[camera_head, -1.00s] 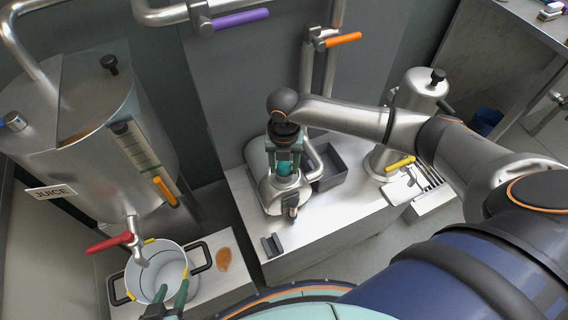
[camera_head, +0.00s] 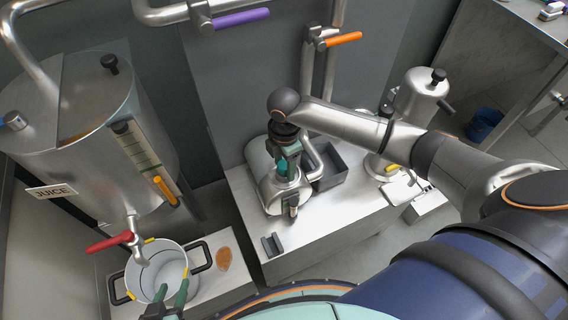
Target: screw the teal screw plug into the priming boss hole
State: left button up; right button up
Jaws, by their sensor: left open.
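The teal screw plug (camera_head: 283,168) shows as a small teal patch between the fingers of my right gripper (camera_head: 289,166), at the top of the steel pump-like body (camera_head: 279,191) on the bench. My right gripper points down from above and appears shut on the plug. The priming boss hole is hidden under the plug and fingers, so I cannot tell how deep the plug sits. My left gripper (camera_head: 170,296) is open and empty at the bottom left, in front of the steel pot.
The pot (camera_head: 172,262) stands under the juice tank's red-handled tap (camera_head: 108,243). A grey open bin (camera_head: 341,163) is just right of the steel body. A small dark bracket (camera_head: 271,245) lies near the bench's front edge. A steel cylinder (camera_head: 420,92) stands further right.

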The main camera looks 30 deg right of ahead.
jog(key=o, duration=0.4)
jog(key=shift+o, duration=0.2)
